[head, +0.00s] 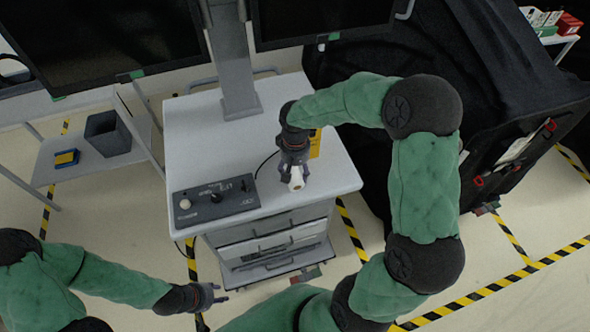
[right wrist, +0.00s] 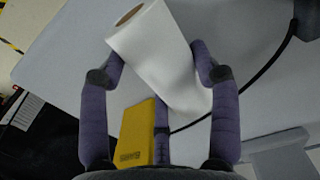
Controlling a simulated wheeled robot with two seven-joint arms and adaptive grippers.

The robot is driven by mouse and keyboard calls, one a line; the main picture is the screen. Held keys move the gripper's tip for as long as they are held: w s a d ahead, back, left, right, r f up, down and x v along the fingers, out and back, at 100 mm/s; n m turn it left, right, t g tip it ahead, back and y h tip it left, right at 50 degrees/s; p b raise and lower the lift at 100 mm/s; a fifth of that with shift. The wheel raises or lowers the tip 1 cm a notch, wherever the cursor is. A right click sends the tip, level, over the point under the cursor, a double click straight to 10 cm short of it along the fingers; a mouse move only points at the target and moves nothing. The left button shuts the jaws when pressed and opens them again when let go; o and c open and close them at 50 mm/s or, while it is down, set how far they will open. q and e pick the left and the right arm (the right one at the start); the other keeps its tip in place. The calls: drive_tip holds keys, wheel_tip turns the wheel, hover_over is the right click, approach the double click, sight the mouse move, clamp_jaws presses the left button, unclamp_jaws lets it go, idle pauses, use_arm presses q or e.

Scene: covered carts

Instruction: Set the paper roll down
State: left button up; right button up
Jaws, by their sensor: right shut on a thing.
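The white paper roll (right wrist: 155,55) fills the top middle of the right wrist view, with its brown core showing at one end. In the head view the paper roll (head: 296,178) shows as a small white end below my right gripper (head: 293,165). My right gripper, also in the right wrist view (right wrist: 158,75), is shut on the roll over the grey cart top (head: 230,140). I cannot tell whether the roll touches the top. My left gripper (head: 218,296) is low in the head view, away from the cart; its finger opening is unclear.
A yellow box (head: 315,143) stands beside my right gripper; it also shows in the right wrist view (right wrist: 135,132). A control box (head: 216,197) with a joystick sits at the cart's front left. A monitor post (head: 236,70) rises at the back. A cable lies on top.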

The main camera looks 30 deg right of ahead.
drive_tip(key=shift+f, duration=0.2)
drive_tip(key=o, duration=1.2)
drive_tip(key=shift+o, duration=0.2)
drive_tip(key=shift+r, duration=0.2)
